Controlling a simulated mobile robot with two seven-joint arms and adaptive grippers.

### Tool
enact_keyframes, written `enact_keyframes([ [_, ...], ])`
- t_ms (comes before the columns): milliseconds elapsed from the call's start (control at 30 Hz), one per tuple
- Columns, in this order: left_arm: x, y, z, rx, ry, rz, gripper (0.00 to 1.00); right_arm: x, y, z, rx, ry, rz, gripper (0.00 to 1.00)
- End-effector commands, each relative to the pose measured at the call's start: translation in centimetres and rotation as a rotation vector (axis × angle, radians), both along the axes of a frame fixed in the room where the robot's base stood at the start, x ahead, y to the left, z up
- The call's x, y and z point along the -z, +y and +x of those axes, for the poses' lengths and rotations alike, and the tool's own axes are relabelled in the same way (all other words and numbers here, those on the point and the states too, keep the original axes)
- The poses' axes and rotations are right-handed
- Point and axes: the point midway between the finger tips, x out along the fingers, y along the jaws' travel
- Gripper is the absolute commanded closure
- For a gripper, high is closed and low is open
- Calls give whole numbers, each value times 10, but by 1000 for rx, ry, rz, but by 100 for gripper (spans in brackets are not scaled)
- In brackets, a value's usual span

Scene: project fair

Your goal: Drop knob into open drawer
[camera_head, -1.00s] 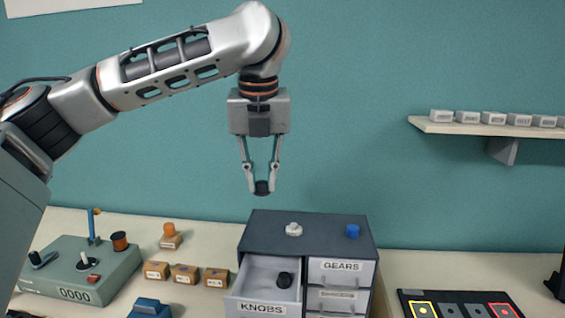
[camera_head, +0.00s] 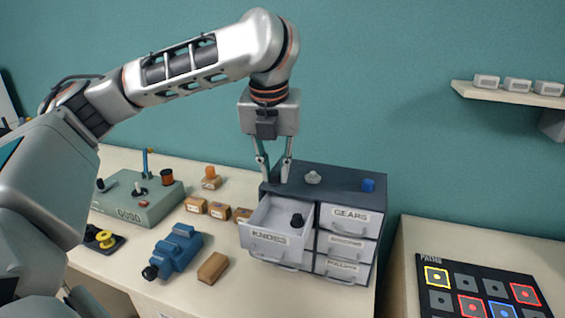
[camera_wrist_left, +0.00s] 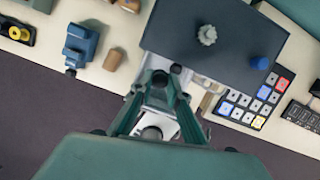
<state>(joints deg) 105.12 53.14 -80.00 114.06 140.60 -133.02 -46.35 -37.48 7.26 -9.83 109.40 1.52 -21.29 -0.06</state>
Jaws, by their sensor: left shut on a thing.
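My left gripper (camera_head: 275,180) points down above the rear left part of the open drawer (camera_head: 270,240), at the left of the dark cabinet (camera_head: 335,183). It also shows in the wrist view (camera_wrist_left: 160,88). Its fingers are shut on a dark knob, which is hard to make out against the dark cabinet. The drawer is pale, labelled KNOBS and pulled out. Another black knob (camera_head: 297,220) lies inside it. My right gripper is not in view.
A white knob (camera_head: 313,177) and a blue knob (camera_head: 367,185) stand on the cabinet top. The other drawers, including GEARS (camera_head: 350,218), are closed. Small boxes (camera_head: 219,210), a blue device (camera_head: 175,251) and a green console (camera_head: 140,203) stand to the left. A pad panel (camera_head: 480,290) lies right.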

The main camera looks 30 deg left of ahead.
Motion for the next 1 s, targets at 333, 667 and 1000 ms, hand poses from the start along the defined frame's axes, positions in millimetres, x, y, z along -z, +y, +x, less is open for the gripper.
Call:
enact_keyframes([
  [333,37,0,-1,1,3,-1,92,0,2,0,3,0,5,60],
  [667,56,0,0,1,0,0,92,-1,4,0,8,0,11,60],
  [1000,56,0,0,1,0,-1,64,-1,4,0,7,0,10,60],
])
